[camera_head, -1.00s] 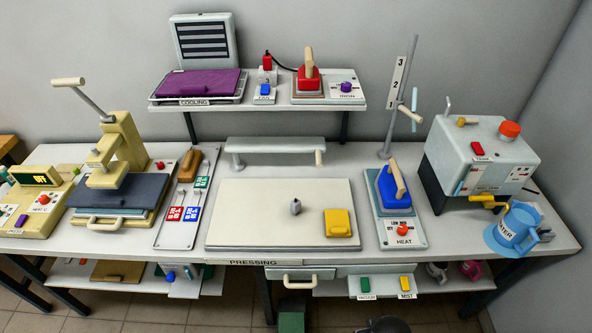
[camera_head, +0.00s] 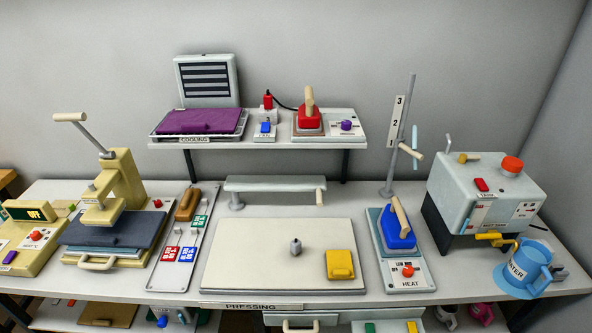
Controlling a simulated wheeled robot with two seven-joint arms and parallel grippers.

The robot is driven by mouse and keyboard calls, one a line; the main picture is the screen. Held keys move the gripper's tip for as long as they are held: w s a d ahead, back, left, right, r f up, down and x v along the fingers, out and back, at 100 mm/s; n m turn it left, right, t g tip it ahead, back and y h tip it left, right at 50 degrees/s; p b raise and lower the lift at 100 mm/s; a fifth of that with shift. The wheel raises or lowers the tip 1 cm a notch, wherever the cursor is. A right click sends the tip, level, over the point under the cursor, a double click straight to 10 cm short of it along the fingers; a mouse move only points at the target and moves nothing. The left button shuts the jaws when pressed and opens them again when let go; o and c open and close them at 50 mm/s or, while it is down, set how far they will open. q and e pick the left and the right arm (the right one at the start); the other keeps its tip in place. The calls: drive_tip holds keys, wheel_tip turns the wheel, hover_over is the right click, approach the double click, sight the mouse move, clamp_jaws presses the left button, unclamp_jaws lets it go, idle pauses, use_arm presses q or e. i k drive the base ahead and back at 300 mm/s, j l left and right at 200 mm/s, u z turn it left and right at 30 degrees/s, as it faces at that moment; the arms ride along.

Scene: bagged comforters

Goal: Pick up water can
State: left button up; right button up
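The blue water can (camera_head: 525,268), labelled WATER, stands at the right end of the workbench. Neither of my grippers shows in the head view.
The boxy machine (camera_head: 486,190) with a red knob stands behind the can. A blue iron (camera_head: 397,225) on a heat stand is to its left. The pressing board (camera_head: 250,265) fills the middle. The shelf (camera_head: 220,142) above holds a purple cloth and a red iron.

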sight(532, 258)
drive_tip(key=z, duration=1.55)
drive_tip(key=i+j+z, duration=0.1)
drive_tip(key=z, duration=0.15)
drive_tip(key=i, duration=0.05)
